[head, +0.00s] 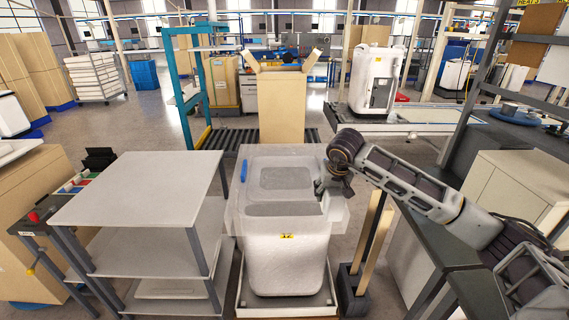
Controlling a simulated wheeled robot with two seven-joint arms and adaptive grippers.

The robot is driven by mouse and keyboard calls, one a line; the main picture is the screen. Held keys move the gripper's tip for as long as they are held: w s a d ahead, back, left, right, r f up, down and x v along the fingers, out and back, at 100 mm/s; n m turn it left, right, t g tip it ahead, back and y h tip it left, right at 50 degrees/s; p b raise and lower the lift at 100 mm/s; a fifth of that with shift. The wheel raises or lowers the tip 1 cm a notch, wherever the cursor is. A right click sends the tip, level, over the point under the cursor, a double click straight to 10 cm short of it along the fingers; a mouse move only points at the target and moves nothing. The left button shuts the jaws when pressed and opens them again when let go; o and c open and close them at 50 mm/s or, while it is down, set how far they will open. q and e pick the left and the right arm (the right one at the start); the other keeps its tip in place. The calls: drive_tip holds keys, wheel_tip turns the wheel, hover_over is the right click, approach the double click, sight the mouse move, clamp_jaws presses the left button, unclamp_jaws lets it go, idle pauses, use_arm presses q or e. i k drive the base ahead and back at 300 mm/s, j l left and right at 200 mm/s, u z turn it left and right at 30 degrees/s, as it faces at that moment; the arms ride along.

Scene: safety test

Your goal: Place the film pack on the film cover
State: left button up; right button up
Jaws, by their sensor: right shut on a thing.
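A translucent, box-shaped film (336,212), which looks like the film pack, lies over the upper part of a white rounded appliance (286,262). The film reaches past the appliance's sides. My right gripper (324,190) is at the film's right edge and appears shut on it; its fingertips are largely hidden. I cannot make out a separate film cover from the film over the appliance. A small blue strip (244,170) shows at the upper left of the film. My left gripper is not in view.
The appliance stands on a low white-rimmed platform (240,308). A grey shelf unit (138,190) is close on the left. Upright wooden posts (373,245) stand close on the right. An open cardboard box (283,105) is behind on a roller conveyor (232,138).

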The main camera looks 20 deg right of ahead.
sight(292, 170)
drive_tip(key=i, duration=1.35)
